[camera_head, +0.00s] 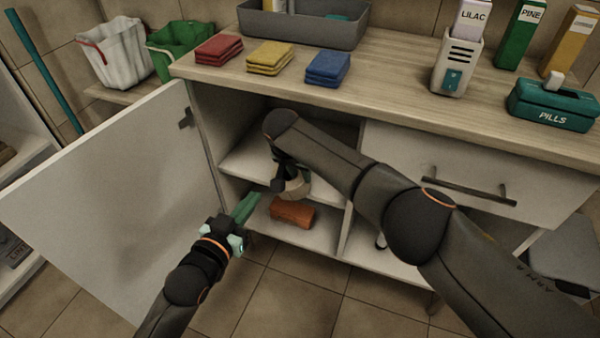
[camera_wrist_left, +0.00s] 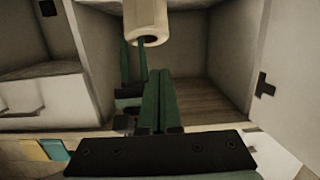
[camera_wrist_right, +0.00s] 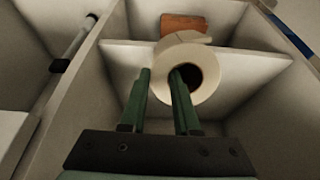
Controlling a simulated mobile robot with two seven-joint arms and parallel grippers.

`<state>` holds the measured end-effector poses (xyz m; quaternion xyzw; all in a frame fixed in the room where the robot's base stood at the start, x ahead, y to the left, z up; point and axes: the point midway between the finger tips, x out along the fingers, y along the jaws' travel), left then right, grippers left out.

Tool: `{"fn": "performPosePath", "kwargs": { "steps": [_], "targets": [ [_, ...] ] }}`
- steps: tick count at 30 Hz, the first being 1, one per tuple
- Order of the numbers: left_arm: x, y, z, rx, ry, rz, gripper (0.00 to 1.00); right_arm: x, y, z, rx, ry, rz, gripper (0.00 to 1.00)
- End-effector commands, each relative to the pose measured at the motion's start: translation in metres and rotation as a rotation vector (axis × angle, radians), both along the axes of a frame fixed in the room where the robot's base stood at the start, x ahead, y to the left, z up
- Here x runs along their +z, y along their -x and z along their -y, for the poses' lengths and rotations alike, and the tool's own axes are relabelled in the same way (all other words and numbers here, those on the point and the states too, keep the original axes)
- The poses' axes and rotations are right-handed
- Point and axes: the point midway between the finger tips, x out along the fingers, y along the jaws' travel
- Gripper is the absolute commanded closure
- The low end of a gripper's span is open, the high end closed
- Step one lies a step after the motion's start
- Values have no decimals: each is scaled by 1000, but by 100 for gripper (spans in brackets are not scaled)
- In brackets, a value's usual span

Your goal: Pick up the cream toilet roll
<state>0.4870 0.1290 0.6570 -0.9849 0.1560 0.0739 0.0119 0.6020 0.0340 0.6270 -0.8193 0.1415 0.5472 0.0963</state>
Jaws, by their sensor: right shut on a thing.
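The cream toilet roll (camera_head: 297,188) is inside the open cabinet, and also shows in the left wrist view (camera_wrist_left: 146,22) and the right wrist view (camera_wrist_right: 186,50). My right gripper (camera_wrist_right: 162,78) is shut on its wall, one finger in the core hole and one outside. In the head view my right gripper is mostly hidden behind its arm. My left gripper (camera_head: 246,206) is at the cabinet opening, left of the roll and apart from it. Its green fingers (camera_wrist_left: 160,76) lie side by side, shut and empty.
An orange-brown block (camera_head: 292,212) lies on the cabinet's lower shelf. The open white door (camera_head: 120,190) stands left of my left gripper. The shelf edge and upright divider (camera_head: 350,225) are close to the roll. The countertop (camera_head: 400,85) is overhead with cloths and bottles.

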Motion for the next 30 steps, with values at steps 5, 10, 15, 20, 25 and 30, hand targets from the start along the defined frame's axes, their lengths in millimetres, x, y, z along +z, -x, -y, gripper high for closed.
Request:
{"fn": "performPosePath", "kwargs": {
  "steps": [5,10,15,20,25,30],
  "targets": [
    [0,1,0,0,0,-1,100,0,0,0,0,0,1,100],
    [2,1,0,0,0,9,100,0,0,0,0,0,1,100],
    [41,16,0,-15,-3,153,100,0,0,0,0,0,1,100],
    [120,57,1,-46,-11,445,100,0,0,0,0,0,1,100],
    [200,116,2,-77,-23,754,100,0,0,0,0,0,1,100],
    [248,163,3,-100,-32,956,100,0,0,0,0,0,1,100]
  ]
}}
